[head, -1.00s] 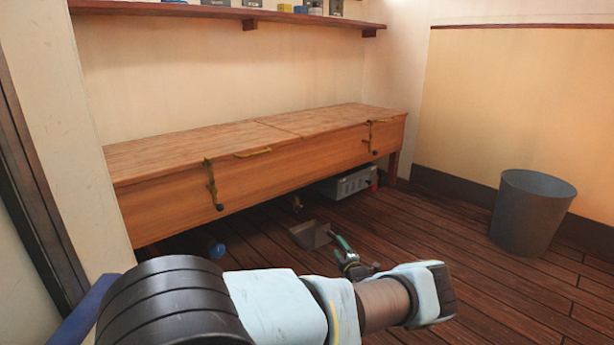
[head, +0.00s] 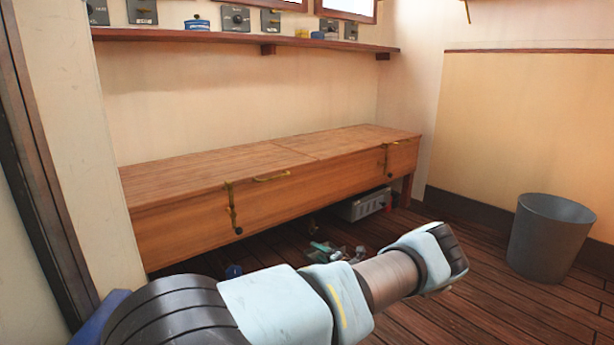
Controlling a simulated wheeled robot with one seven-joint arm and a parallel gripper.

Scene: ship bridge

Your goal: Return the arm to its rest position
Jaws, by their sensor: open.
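My arm (head: 275,305) reaches from the bottom left across the lower middle of the head view. Its black joint is at the lower left, followed by pale blue links and a grey-brown section. It ends in view at a pale blue and black joint (head: 432,258) at right of centre, above the dark plank floor. I cannot make out my gripper or its fingers. Small teal and grey items (head: 328,248) show just beyond the arm, partly hidden by it and too small to identify.
A long wooden bench (head: 275,187) with brass latches runs along the back wall. A grey metal box (head: 362,206) sits under its right end. A grey bin (head: 548,240) stands at the right. A shelf (head: 235,37) hangs above. Floor between arm and bin is clear.

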